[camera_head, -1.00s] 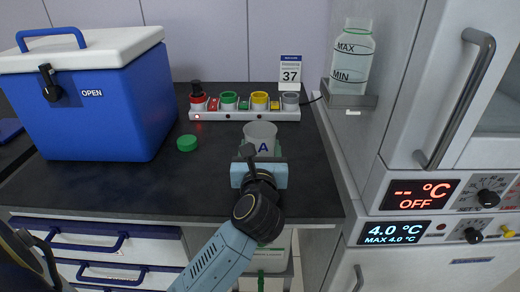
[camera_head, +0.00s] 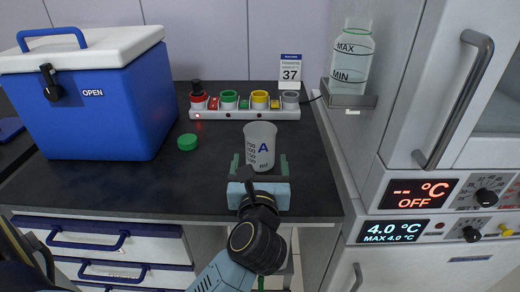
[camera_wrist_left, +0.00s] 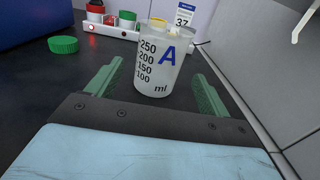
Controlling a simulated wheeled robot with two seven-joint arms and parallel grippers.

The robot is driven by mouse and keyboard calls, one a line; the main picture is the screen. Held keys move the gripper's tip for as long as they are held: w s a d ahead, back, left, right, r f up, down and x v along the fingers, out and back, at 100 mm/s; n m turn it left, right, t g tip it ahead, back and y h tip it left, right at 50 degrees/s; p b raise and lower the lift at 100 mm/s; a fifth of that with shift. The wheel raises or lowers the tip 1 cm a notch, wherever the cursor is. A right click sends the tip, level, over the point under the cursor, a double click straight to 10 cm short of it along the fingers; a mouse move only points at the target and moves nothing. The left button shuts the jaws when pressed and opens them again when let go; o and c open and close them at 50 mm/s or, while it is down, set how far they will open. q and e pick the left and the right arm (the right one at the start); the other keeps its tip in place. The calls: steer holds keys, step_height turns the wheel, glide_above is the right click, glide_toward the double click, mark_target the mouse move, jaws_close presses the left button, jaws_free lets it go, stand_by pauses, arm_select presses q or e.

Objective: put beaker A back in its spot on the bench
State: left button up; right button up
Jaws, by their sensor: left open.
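Beaker A (camera_head: 259,146) is a translucent white beaker with a blue letter A and ml marks. It stands upright on the dark bench (camera_head: 120,190), in front of the white rack. It also shows in the left wrist view (camera_wrist_left: 158,62). My left gripper (camera_head: 260,165) is open, its green fingers on either side of the beaker's near lower part. In the left wrist view the fingers (camera_wrist_left: 157,85) show a gap on both sides of the beaker. My right gripper is not clearly seen.
A white rack (camera_head: 245,115) with red, green, yellow and grey holders stands behind the beaker. A green cap (camera_head: 187,142) lies to the left. A blue cooler box (camera_head: 100,105) stands at the left. A bottle (camera_head: 352,58) on a bracket and a grey cabinet (camera_head: 410,80) bound the right.

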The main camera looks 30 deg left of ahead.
arm_select(q)
steer(key=v, duration=0.6)
